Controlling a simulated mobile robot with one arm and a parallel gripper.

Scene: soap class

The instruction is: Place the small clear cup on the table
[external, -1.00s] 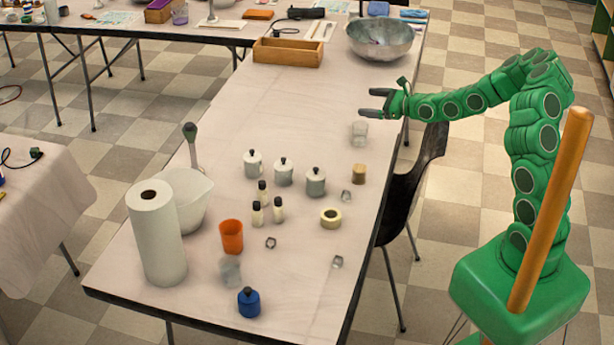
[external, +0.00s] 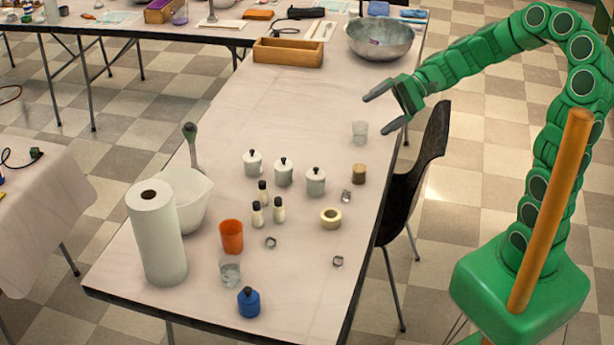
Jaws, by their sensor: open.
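A small clear cup (external: 360,132) stands upright on the long table (external: 290,115), near its right edge. A second clear cup (external: 231,271) stands on the same table near the front, just below the orange cup. My gripper (external: 374,115) is open and empty, with its fingers pointing left. In the picture it lies just above and right of the first clear cup. I cannot tell its exact height over the table or whether it touches the cup.
Near the front stand a paper towel roll (external: 157,235), a white bowl (external: 188,210), an orange cup (external: 232,236), a blue bottle (external: 249,303) and several lidded jars (external: 284,173). A metal bowl (external: 381,42) and a wooden box (external: 287,52) stand behind. The middle-left table is clear.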

